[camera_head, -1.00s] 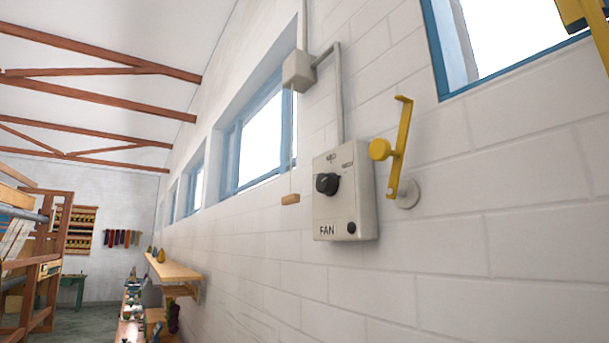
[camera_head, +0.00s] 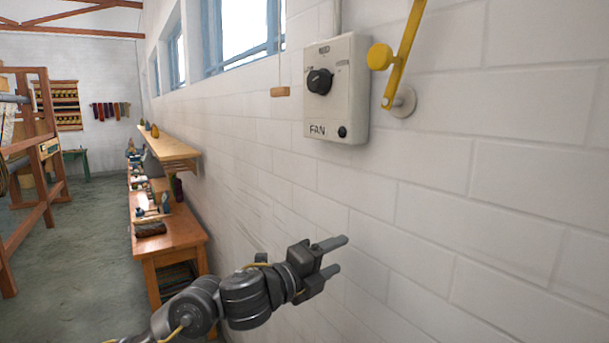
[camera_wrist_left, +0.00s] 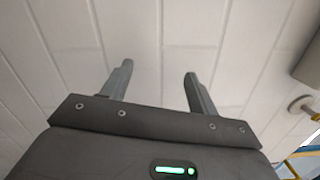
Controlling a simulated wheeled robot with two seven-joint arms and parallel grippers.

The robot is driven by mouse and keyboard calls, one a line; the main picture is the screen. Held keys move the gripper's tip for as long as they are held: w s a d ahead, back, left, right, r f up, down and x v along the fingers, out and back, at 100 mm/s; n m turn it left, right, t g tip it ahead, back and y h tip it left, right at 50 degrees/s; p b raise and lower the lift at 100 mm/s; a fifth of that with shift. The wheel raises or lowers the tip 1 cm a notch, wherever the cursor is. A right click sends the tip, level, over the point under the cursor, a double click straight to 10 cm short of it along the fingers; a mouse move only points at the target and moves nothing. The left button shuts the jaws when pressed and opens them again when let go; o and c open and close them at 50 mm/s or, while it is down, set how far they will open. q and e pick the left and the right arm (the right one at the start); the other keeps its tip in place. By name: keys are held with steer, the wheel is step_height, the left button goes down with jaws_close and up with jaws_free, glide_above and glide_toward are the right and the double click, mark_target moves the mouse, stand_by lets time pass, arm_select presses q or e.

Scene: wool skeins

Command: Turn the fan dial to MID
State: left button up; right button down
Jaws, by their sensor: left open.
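The fan box (camera_head: 345,105) is a pale grey box on the white block wall, marked FAN. Its round black dial (camera_head: 320,81) is on the upper left of its front face, and a small black knob sits at the lower right. The dial's setting marks are too small to read. My left gripper (camera_head: 338,256) is open and empty, below the fan box and apart from it. In the left wrist view its two fingers (camera_wrist_left: 155,82) point at bare wall. My right gripper is not in view.
A yellow lever (camera_head: 402,55) on a round wall mount stands just right of the box. A wooden pull (camera_head: 280,91) hangs on a cord to its left. A wooden shelf (camera_head: 168,146) and a cluttered bench (camera_head: 170,238) line the wall. The wall below the box is bare.

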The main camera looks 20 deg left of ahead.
arm_select(q)
step_height(320, 180, up, 9)
steer(key=m+h, duration=0.2)
steer(key=m, duration=0.3)
steer(key=m+g, duration=0.1)
steer(key=m, duration=1)
glide_toward(312, 79)
steer(key=shift+y, duration=0.4)
steer(key=p+x, duration=0.1)
steer(key=x, duration=0.1)
steer(key=p+x, duration=0.2)
steer(key=x, duration=0.1)
steer(key=p+x, duration=0.2)
steer(key=shift+w+d+r, duration=0.1)
steer(key=shift+d+r, duration=0.25)
steer(key=shift+w+d, duration=0.25)
steer(key=shift+w, duration=0.05)
steer(key=shift+f, duration=0.1)
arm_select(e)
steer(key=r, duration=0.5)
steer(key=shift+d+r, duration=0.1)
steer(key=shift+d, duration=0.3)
arm_select(q)
steer(key=c, duration=1)
